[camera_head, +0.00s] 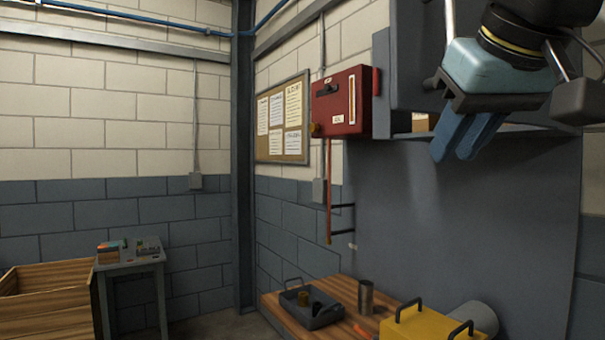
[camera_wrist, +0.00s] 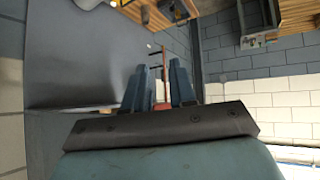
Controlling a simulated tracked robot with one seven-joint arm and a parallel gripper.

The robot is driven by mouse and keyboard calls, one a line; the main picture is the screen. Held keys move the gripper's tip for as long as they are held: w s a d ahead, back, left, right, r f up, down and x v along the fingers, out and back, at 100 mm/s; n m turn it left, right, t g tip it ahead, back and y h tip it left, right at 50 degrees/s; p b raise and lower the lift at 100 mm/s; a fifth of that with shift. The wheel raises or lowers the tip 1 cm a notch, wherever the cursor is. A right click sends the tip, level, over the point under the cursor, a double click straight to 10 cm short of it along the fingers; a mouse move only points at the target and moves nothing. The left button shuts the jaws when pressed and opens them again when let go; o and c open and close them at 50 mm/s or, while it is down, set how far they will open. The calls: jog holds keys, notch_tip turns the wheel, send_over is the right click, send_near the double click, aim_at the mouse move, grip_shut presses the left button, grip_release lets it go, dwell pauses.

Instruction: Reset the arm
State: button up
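My gripper (camera_head: 462,140) is raised at the upper right in the head view, in front of the grey panel and to the right of the red box. Its two blue fingers point downward and hold nothing that I can see. In the wrist view, my gripper (camera_wrist: 160,72) shows a gap between its fingers, with background visible through it. The fingers look apart and empty.
The red wall box (camera_head: 342,102) is left of my gripper. Below, the wooden bench (camera_head: 284,315) carries a grey tray (camera_head: 325,318), a metal cup (camera_head: 366,297) and a yellow casing (camera_head: 425,327). A small table (camera_head: 130,262) and wooden crate (camera_head: 45,305) stand left.

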jog(key=w+d+f+g, duration=0.2)
jog(key=w+f, duration=0.1)
jog(key=f, duration=1.1)
jog(key=w+d+f+m+g, duration=0.1)
jog(key=w+d+f, duration=0.2)
jog(key=f, duration=1.1)
jog(key=shift+w+d+f+m+g, duration=0.15)
jog(key=shift+f+m+g, duration=0.15)
jog(key=shift+f+g, duration=0.1)
jog(key=shift+d, duration=0.1)
